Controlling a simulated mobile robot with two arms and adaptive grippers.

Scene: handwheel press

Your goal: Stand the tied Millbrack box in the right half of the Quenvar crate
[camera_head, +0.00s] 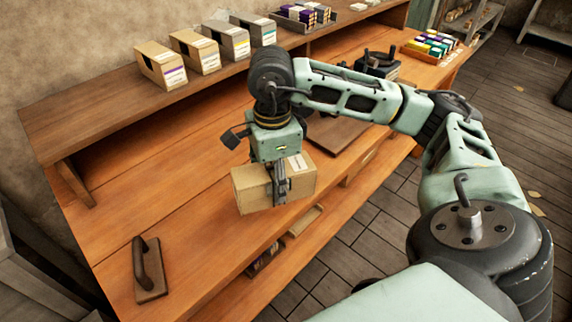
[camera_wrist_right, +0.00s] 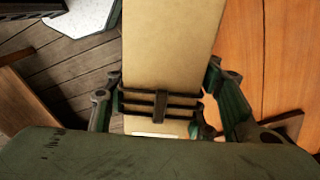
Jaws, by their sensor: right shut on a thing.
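My right gripper (camera_head: 280,182) is shut on a tan cardboard box (camera_head: 249,189) and holds it over the front part of the wooden bench. The box also fills the middle of the right wrist view (camera_wrist_right: 168,45), with my fingers on both sides. Dark bars cross it there; I cannot tell whether they are a tie or gripper parts. A pale label shows near its lower edge in that view. No name on it is readable. I cannot identify the Quenvar crate for certain. My left gripper is not in view.
Several tan and grey file boxes (camera_head: 161,66) stand on the raised back shelf. A handled block (camera_head: 148,270) lies at the bench's front left. A dark press-like device (camera_head: 377,64) and a tray of coloured boxes (camera_head: 432,47) are farther right. The bench's left middle (camera_head: 150,185) is clear.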

